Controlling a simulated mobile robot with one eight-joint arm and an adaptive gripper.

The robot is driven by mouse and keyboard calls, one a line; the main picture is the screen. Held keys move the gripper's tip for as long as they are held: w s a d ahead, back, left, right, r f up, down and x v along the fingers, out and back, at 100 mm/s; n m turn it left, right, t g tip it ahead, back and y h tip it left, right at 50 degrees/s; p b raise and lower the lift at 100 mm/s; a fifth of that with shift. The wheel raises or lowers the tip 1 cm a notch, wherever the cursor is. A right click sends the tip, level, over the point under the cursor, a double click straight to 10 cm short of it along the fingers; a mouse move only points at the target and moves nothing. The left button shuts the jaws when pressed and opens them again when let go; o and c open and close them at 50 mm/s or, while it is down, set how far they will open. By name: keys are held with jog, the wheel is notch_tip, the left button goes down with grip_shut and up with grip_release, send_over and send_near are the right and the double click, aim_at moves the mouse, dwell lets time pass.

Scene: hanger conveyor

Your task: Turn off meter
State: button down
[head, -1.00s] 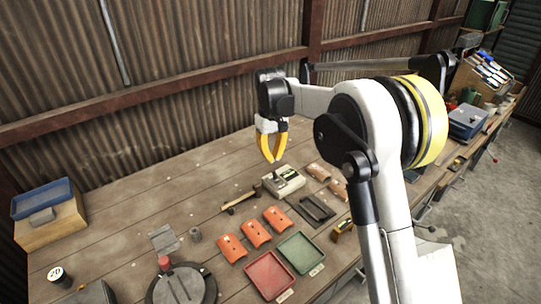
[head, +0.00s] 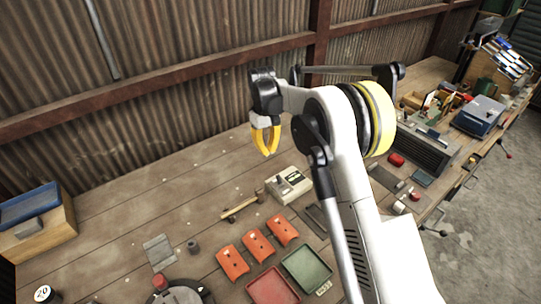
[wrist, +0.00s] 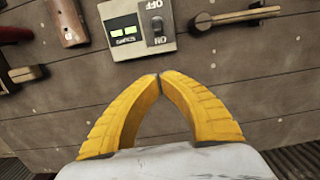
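The meter (head: 289,185) is a pale box lying on the workbench. In the wrist view the meter (wrist: 128,50) appears upside down at the top, with two lit green windows (wrist: 123,32) and a dark toggle switch (wrist: 156,30) between the OFF and ON labels. I cannot tell for sure which way the toggle leans. My gripper (head: 267,152) hangs above the bench, up and left of the meter in the head view. Its yellow fingers (wrist: 160,75) meet at the tips, shut and empty, apart from the meter.
A hammer (head: 240,208) lies left of the meter. Several orange pieces (head: 257,245), a red tray (head: 272,289) and a green tray (head: 307,267) lie in front. A corrugated wall (head: 190,60) rises behind. The bench left of the hammer has free room.

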aim_at(279, 180)
jog(key=f, duration=0.2)
jog(key=f+b, duration=0.1)
jog(key=f, duration=0.4)
jog(key=shift+s+d+f, duration=0.2)
jog(key=shift+s+f, duration=0.1)
jog(key=shift+s+d+f+b, duration=0.15)
jog(key=shift+s+d+b, duration=0.05)
jog(key=shift+s+b, duration=0.1)
jog(key=shift+s+d+r, duration=0.4)
jog(key=shift+s+d, duration=0.05)
jog(key=shift+s, duration=0.15)
jog(key=shift+s+d+r, duration=0.4)
jog(key=shift+s, duration=0.2)
jog(key=shift+s+d+r+t+y+b, duration=0.2)
jog(key=shift+t+y+b, duration=0.1)
jog(key=shift+t, duration=0.15)
jog(key=shift+s+d+r+t+y+b, duration=0.1)
jog(key=shift+s+r+t+y+b, duration=0.15)
jog(key=shift+t, duration=0.2)
jog(key=t+y+b, duration=0.1)
jog(key=s+t+y+b, duration=0.1)
jog(key=t, duration=0.1)
jog(key=d+t+y+b, duration=0.1)
jog(key=shift+s+d+r, duration=0.1)
jog(key=shift+s+r, duration=0.25)
jog(key=shift+r, duration=0.05)
jog(key=shift+w+r, duration=0.1)
jog(key=shift+r, duration=0.05)
